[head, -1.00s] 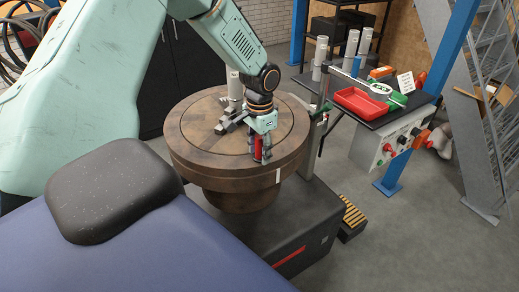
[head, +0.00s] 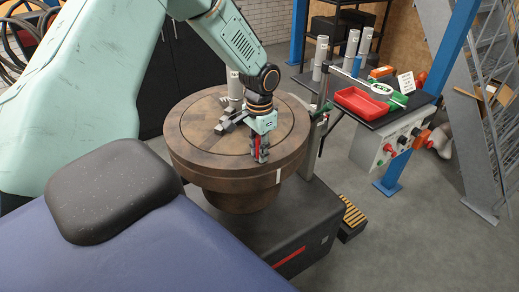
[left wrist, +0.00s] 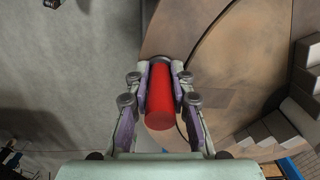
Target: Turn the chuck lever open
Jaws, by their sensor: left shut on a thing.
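The chuck lever has a red grip, seen between my left fingers in the left wrist view (left wrist: 159,98) and partly hidden by them in the head view (head: 263,154). My left gripper (head: 259,153) is shut on this red grip, with a finger on each side. It is over the front part of the round brown turntable (head: 200,135). A grey metal bar piece (head: 229,122) lies on the turntable behind the gripper, beside an upright pale cylinder (head: 234,88). Where the lever joins the chuck is hidden. My right gripper is not in view.
A black side table (head: 392,119) at right holds a red tray (head: 361,102) and several pale cylinders stand behind it. A control panel (head: 394,141) hangs at its front. A yellow-striped step (head: 352,215) sits on the floor. Floor at the lower right is clear.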

